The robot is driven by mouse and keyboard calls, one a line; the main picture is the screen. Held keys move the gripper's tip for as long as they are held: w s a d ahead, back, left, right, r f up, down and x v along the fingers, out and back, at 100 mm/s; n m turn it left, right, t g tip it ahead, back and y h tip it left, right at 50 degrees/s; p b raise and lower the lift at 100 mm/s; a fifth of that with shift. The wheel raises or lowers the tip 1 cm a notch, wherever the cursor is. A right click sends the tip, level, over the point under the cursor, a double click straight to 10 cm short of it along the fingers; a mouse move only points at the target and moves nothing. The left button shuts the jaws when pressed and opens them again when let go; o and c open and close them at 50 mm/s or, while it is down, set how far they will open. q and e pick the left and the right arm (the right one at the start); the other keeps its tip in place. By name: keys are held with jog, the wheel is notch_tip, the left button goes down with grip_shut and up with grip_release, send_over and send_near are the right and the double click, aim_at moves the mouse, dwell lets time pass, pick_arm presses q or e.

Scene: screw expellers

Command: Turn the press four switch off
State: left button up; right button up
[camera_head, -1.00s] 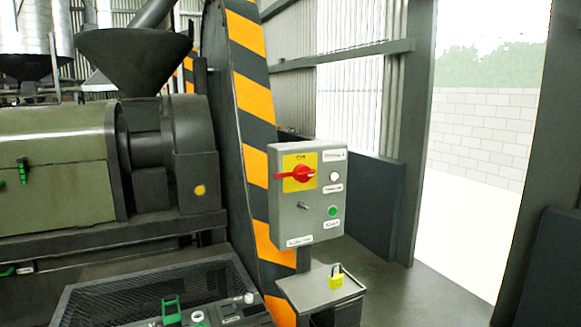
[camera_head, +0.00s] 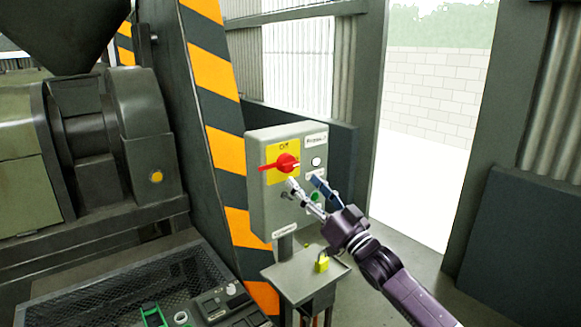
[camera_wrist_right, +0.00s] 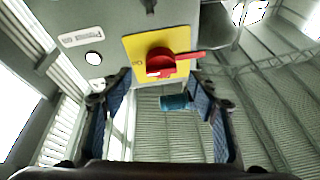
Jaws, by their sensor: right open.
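A grey control box (camera_head: 260,205) on a post carries a red rotary switch (camera_head: 285,163) on a yellow plate (camera_head: 271,176). The switch's handle lies roughly level, and a mark that seems to read "Off" is at the plate's top. My right gripper (camera_head: 307,182) is open, just in front of the box and below and right of the switch. In the right wrist view the red switch (camera_wrist_right: 160,62) shows ahead, between and just beyond the open fingers (camera_wrist_right: 160,88). I cannot tell any contact. Part of the box's lower face is hidden behind the gripper. My left gripper is out of view.
A white lamp (camera_head: 316,162) and a green button (camera_head: 315,197) sit on the box's right side. A yellow padlock (camera_head: 322,263) is on the small stand below. A striped guard (camera_head: 213,92) stands left of the box. The doorway side is open.

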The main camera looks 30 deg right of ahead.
aim_at(292, 168)
jog(key=p+x, duration=0.1)
jog(key=x, duration=0.4)
jog(key=shift+a+p, duration=0.1)
jog(key=shift+p, duration=0.25)
jog(key=shift+w+r, duration=0.1)
jog(key=shift+w, duration=0.45)
jog(key=c, duration=1.1)
